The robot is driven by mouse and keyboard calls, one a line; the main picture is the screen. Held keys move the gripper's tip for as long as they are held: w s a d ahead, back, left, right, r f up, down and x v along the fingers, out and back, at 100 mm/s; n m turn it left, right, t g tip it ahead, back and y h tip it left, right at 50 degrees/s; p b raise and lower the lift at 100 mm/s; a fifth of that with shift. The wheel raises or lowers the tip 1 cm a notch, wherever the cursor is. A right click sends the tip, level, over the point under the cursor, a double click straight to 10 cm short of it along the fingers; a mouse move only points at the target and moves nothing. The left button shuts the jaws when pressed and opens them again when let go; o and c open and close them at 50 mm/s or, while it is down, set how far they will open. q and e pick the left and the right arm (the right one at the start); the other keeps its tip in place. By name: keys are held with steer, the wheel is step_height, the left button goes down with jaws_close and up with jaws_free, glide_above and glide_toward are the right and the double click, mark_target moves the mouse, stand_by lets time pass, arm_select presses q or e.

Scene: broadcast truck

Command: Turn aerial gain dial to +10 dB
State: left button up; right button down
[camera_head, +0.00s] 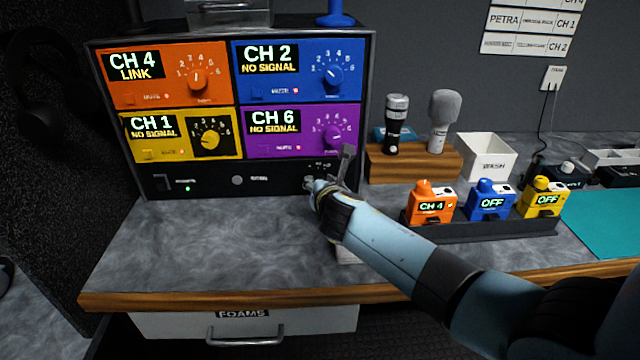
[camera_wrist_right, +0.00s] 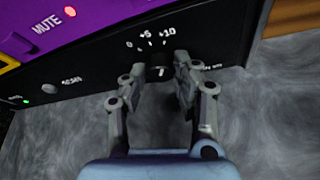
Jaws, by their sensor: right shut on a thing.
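The aerial gain dial (camera_wrist_right: 158,73) is a small black knob low on the right of the receiver rack's black bottom strip. Marks 0, +5 and +10 run in an arc above it. A short pale line shows on its face, nearly upright, but I cannot tell exactly which mark it points to. My right gripper (camera_wrist_right: 160,76) is shut on the dial, one finger on each side. In the head view the right gripper (camera_head: 328,178) covers the dial. My left gripper is not in view.
The receiver rack (camera_head: 165,185) has orange, blue, yellow and purple channel panels. Right of it, a wooden block (camera_head: 412,165) holds two microphones, and a dark tray (camera_head: 480,232) holds orange, blue and yellow packs.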

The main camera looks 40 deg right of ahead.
steer(key=shift+f, duration=0.1)
stand_by(0.3)
steer(key=c, duration=1)
jaws_free()
steer(key=shift+s, duration=0.1)
steer(key=v, duration=1.2)
